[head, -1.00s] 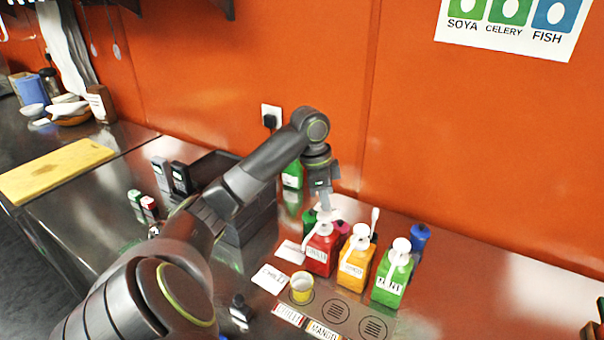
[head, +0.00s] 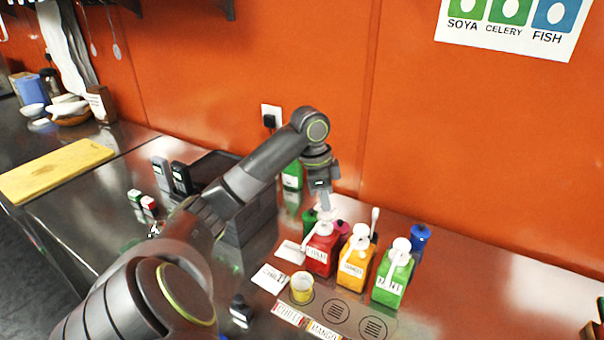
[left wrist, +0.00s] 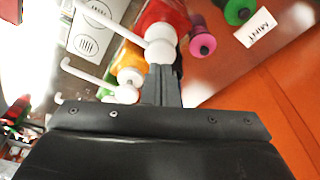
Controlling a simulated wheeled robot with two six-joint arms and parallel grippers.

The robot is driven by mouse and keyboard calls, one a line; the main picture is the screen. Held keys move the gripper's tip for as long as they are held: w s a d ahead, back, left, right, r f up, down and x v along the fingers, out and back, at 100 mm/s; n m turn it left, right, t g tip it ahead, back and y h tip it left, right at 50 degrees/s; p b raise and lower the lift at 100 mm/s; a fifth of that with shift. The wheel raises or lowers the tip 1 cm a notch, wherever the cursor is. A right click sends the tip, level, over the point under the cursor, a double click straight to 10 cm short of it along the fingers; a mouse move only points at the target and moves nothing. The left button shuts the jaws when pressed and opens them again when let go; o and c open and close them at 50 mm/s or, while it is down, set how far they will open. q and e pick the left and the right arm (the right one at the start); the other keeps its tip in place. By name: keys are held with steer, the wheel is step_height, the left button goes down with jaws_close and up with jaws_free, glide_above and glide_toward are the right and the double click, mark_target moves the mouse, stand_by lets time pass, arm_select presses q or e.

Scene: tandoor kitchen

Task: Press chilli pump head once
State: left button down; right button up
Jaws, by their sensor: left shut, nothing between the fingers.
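The chilli bottle (head: 321,256) is a red, square pump bottle with a white label, at the left of a row of three on the steel counter. Its white pump head (head: 325,214) has a spout pointing to the front left. My left gripper (head: 323,199) points down right over this pump head, shut and empty. In the left wrist view the shut fingertips (left wrist: 161,70) meet or nearly meet the white pump head (left wrist: 161,50), with the red bottle (left wrist: 165,14) beyond. I cannot tell whether they touch. My right gripper is not in view.
An orange bottle (head: 354,265) and a green bottle (head: 391,280) stand close on the right. A small yellow cup (head: 302,287) stands in front of the red bottle on a marked strip (head: 336,312). A dark crate (head: 250,217) is behind my arm.

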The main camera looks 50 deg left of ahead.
mark_target(325, 214)
arm_select(q)
steer(key=shift+f, duration=0.1)
steer(key=shift+f, duration=1.55)
steer(key=shift+r, duration=0.1)
steer(key=shift+r+p, duration=1.15)
steer(key=shift+p, duration=0.25)
steer(key=shift+r, duration=0.1)
